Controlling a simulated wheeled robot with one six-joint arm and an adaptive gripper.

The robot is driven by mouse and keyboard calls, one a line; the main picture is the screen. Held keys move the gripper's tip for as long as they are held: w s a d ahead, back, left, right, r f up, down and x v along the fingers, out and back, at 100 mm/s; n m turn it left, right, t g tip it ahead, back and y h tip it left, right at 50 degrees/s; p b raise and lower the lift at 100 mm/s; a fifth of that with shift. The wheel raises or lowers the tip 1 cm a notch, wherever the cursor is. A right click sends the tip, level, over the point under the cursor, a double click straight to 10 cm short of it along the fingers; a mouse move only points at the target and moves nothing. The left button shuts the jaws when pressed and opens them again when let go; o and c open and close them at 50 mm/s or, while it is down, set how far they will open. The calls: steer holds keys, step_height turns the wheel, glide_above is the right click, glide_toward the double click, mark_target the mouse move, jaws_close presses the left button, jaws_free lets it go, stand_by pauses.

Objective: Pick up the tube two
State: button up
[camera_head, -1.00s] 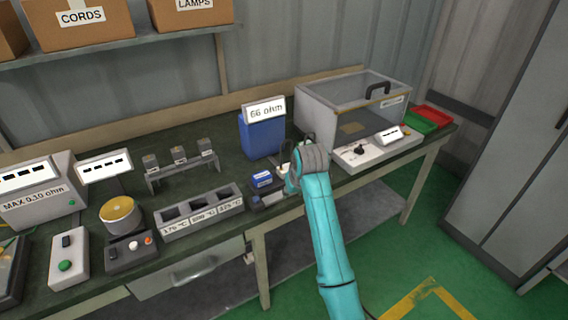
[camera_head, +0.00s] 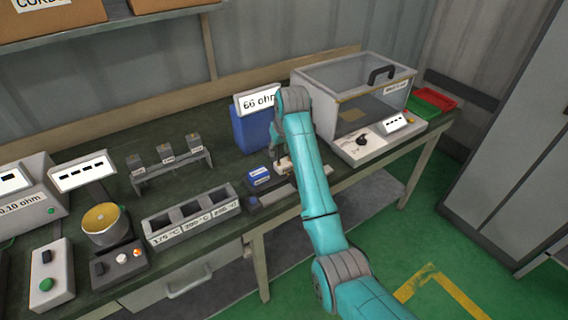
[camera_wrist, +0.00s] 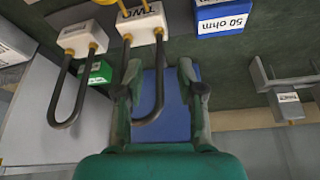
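Tube two is a white block marked TWO (camera_wrist: 142,22) with a dark U-shaped tube and brass-coloured ends, at the top of the wrist view. Its U-bend reaches down between the fingers of my gripper (camera_wrist: 158,80), nearer the left finger. The fingers are apart, with a gap on the right; I cannot tell whether the left one touches the tube. A similar tube on a white block (camera_wrist: 82,38) is just to the left. In the head view, my arm hides most of the tubes and my gripper; only a pale block (camera_head: 285,164) shows beside it.
A tall blue 66 ohm box (camera_head: 254,130) stands behind my gripper. A small blue box marked 50 ohm (camera_wrist: 222,16) is close by. A clear-lidded case (camera_head: 352,92) is to the right. A three-slot grey holder (camera_head: 192,216) and a small rack (camera_head: 172,170) are left.

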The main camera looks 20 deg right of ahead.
mark_target(278, 164)
steer(key=shift+s+x, duration=0.2)
steer(key=shift+x, duration=2.35)
steer(key=shift+f, duration=0.1)
jaws_close()
